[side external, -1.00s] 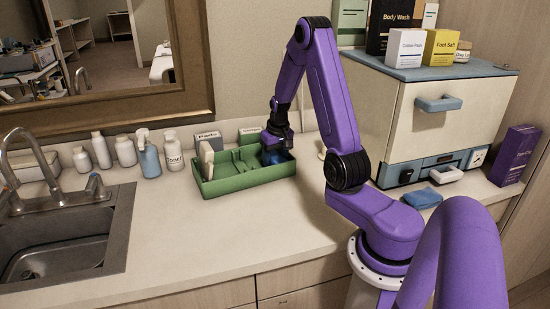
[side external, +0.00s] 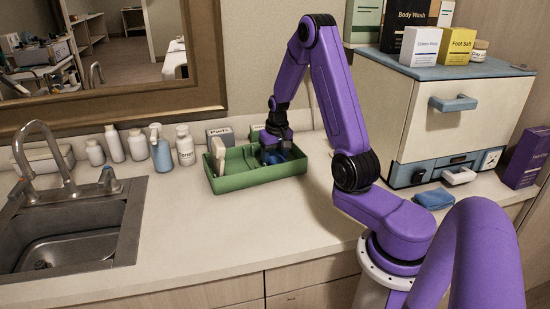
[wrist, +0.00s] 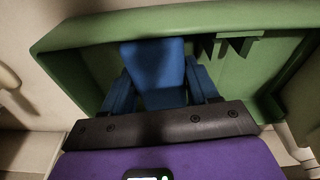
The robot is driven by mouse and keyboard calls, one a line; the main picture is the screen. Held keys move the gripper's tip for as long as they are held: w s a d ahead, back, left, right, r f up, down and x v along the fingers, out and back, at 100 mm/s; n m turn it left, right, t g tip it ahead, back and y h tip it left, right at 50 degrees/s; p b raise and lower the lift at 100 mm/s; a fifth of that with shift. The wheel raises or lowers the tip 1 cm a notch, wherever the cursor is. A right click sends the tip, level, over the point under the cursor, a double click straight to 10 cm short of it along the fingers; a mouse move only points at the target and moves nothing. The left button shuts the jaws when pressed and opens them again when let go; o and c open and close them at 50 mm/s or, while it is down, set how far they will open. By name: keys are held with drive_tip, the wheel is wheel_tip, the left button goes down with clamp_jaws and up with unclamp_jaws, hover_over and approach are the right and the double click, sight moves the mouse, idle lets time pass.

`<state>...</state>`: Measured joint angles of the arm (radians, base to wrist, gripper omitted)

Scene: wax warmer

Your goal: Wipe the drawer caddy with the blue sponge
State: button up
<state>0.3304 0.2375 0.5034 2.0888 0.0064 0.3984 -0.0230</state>
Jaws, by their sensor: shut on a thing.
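The green drawer caddy (side external: 262,177) is an open tray on the counter, left of my arm in the side view. Its green wall (wrist: 95,35) and floor fill much of the wrist view. My gripper (side external: 274,153) points down inside the caddy, toward its right half. In the wrist view my gripper (wrist: 160,75) is shut on the blue sponge (wrist: 155,65), which sits between the two fingers and over the caddy floor. I cannot tell whether the sponge touches the floor.
A white block stands in the caddy's left end (side external: 218,154). Several bottles (side external: 161,153) and a sink (side external: 75,235) are to the left. A white cabinet (side external: 440,130) and folded blue cloth (side external: 434,199) are to the right. The counter in front is clear.

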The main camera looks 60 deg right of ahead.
drive_tip(key=shift+w+a, duration=0.6)
drive_tip(key=shift+a, duration=0.35)
drive_tip(key=shift+w+a, duration=0.6)
drive_tip(key=shift+a, duration=0.35)
wheel_tip(320, 180, up, 7)
drive_tip(key=shift+d, duration=0.15)
